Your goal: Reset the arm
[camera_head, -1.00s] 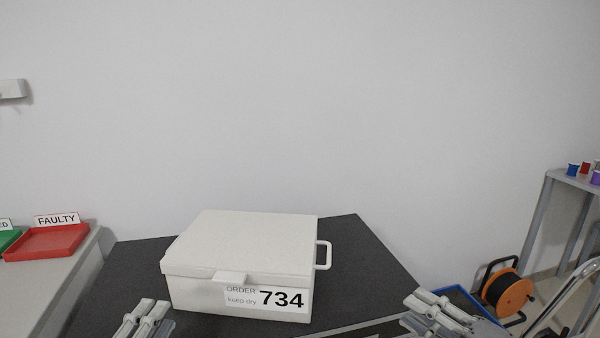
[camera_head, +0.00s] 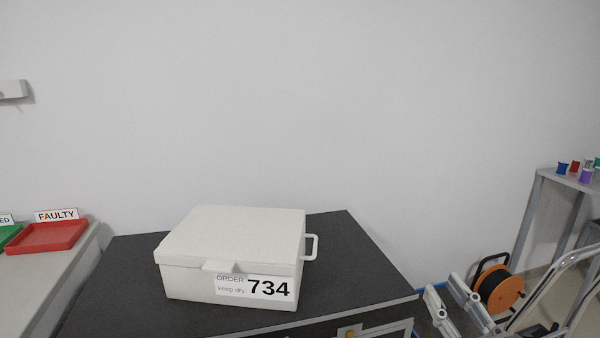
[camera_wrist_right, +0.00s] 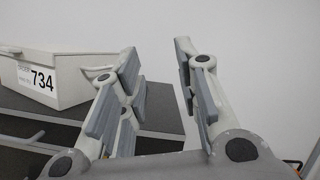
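My right gripper (camera_head: 452,296) is at the lower right of the head view, off the right side of the dark cabinet top. In the right wrist view my right gripper (camera_wrist_right: 160,72) has its fingers spread apart, with nothing between them. The white box (camera_head: 232,240), labelled ORDER 734 keep dry, sits with its lid down on the dark cabinet (camera_head: 350,262). The box also shows at the left of the right wrist view (camera_wrist_right: 75,72), apart from the fingers. My left gripper is in neither view.
A red FAULTY tray (camera_head: 47,237) and part of a green tray (camera_head: 8,234) are on a pale bench at the left. At the right are an orange cable reel (camera_head: 503,293), a metal cart frame and a shelf with several coloured spools (camera_head: 575,168).

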